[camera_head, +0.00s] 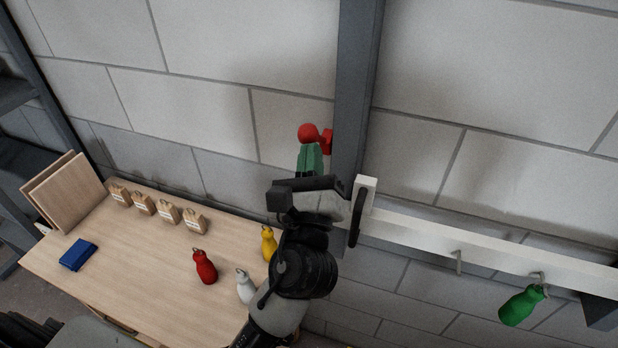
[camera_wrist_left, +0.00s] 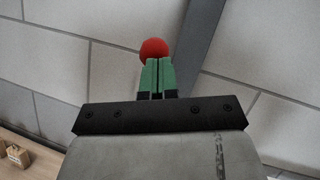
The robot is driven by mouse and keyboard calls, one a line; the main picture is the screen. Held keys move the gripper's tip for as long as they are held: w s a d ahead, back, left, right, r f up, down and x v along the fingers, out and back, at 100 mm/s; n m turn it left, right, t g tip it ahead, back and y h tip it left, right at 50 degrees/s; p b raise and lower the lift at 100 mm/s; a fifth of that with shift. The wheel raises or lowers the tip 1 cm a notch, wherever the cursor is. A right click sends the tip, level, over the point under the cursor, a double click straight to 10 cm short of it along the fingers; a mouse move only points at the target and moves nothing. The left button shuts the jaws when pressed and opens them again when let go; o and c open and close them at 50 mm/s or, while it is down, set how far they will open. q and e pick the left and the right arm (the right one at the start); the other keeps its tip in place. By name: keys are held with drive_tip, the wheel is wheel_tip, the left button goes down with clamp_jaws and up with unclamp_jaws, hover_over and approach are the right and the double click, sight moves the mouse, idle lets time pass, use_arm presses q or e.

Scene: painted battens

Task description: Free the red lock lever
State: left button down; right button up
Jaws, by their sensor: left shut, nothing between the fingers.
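The red lock lever (camera_head: 308,133) is on the grey upright post, in the upper middle of the head view. Its round red knob points left, and a smaller red part sits against the post's edge. My left gripper (camera_head: 312,148) has green fingers and is shut and empty. Its fingertips are just below the red knob in the head view. The left wrist view shows the red knob (camera_wrist_left: 153,48) just beyond the closed fingertips (camera_wrist_left: 158,62). I cannot tell whether they touch it. My right gripper is not in view.
The grey post (camera_head: 355,90) rises beside my left gripper. A white batten (camera_head: 430,231) with hooks runs right from it, with a green bottle-shaped piece (camera_head: 521,306) hanging there. A wooden table (camera_head: 130,245) at left holds red, white and yellow pieces, several small tan blocks and a blue item.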

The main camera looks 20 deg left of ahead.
sight(316, 134)
use_arm(q)
drive_tip(key=shift+w+r, duration=0.5)
drive_tip(key=shift+r, duration=0.3)
drive_tip(key=shift+w+r, duration=0.5)
drive_tip(key=shift+r, duration=0.3)
drive_tip(key=s+d, duration=0.2)
drive_tip(key=s, duration=0.7)
drive_tip(key=shift+s+d+r, duration=0.2)
drive_tip(key=shift+s+r, duration=0.1)
drive_tip(key=shift+r, duration=0.1)
